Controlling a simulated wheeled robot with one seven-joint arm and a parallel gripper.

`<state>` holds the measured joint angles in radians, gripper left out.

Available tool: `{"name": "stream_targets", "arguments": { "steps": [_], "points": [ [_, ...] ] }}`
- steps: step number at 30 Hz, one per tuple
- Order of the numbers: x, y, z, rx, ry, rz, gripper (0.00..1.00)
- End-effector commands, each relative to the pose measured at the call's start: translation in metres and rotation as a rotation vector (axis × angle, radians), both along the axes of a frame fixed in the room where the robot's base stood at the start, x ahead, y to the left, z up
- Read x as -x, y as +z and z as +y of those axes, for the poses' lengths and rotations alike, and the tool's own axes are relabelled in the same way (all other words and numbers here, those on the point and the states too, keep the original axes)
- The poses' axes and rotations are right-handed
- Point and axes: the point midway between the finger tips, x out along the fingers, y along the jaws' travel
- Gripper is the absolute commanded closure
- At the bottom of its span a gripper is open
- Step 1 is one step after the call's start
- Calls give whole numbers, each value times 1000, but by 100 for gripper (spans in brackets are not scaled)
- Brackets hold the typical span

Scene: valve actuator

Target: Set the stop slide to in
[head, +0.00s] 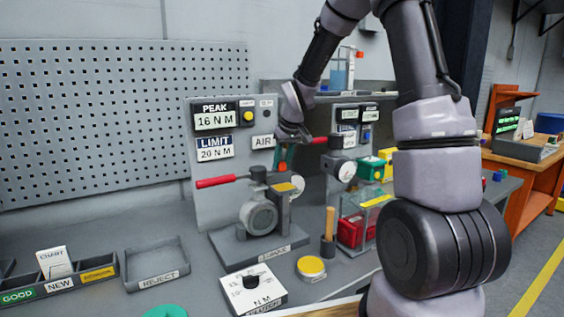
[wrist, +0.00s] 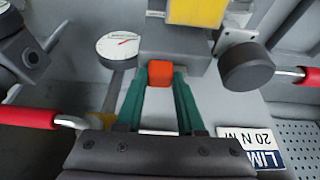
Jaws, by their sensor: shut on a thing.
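My gripper (wrist: 160,82) points down in the wrist view, with its two green fingers shut on a small orange-red block (wrist: 160,70). The block sits against the edge of a grey housing (wrist: 172,44) with a yellow top, and appears to be the stop slide's knob. No in or out marking is readable, so I cannot tell the slide's position. In the head view my gripper (head: 283,162) is just behind and above the yellow-topped actuator (head: 284,187), in front of the grey panel. The block is mostly hidden there.
A red-handled lever (head: 216,182) reaches left from the actuator, and another red handle (head: 320,141) is close to the right of my gripper. A white dial gauge (head: 297,184) is beside the actuator. A reject tray (head: 155,265) lies front left.

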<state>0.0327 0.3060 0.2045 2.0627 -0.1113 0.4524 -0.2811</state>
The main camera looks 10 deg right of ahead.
Motion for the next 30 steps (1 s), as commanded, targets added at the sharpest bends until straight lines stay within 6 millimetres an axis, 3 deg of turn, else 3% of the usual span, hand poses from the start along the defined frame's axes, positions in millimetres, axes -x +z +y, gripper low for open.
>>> {"name": "stream_targets", "arguments": {
  "steps": [24, 30],
  "points": [
    [0, 1, 0, 1, 0, -1, 100],
    [5, 1, 17, 1, 5, -1, 100]
  ]
}}
